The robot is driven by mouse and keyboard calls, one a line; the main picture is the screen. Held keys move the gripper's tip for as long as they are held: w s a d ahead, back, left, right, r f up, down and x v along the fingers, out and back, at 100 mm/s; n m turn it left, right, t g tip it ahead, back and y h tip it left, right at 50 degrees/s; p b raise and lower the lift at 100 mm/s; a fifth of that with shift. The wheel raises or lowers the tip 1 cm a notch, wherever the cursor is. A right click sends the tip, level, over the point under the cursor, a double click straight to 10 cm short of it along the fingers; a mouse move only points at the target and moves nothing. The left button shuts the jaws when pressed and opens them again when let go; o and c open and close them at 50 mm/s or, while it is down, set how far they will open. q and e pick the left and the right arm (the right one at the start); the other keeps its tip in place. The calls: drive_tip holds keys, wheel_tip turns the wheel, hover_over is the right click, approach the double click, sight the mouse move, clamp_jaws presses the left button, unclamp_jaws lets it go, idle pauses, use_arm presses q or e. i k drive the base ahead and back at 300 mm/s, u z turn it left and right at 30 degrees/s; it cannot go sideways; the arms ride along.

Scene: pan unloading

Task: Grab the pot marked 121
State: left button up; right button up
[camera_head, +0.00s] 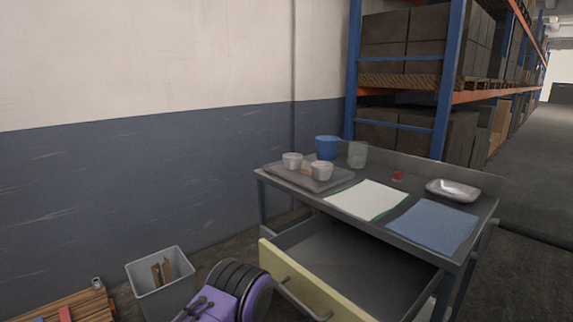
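Two small white pots stand on a grey tray (333,184) at the back left of a metal worktable. One pot (292,160) is on the tray's left side and the other pot (321,171) is nearer its front right. A small tan piece lies between them. No 121 marking is readable on either pot, so I cannot tell which one bears it. Neither of my grippers is in view.
A blue bucket (327,147) and a clear container (358,154) stand behind the tray. White sheet (367,200), blue cloth (432,226), red item (398,176) and metal dish (453,190) lie rightward. An open drawer (345,262) juts out in front. A bin (160,290) stands left.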

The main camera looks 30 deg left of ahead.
sight(292, 161)
drive_tip(key=u, duration=2.45)
drive_tip(key=i, duration=2.7)
drive_tip(key=z, duration=3.5)
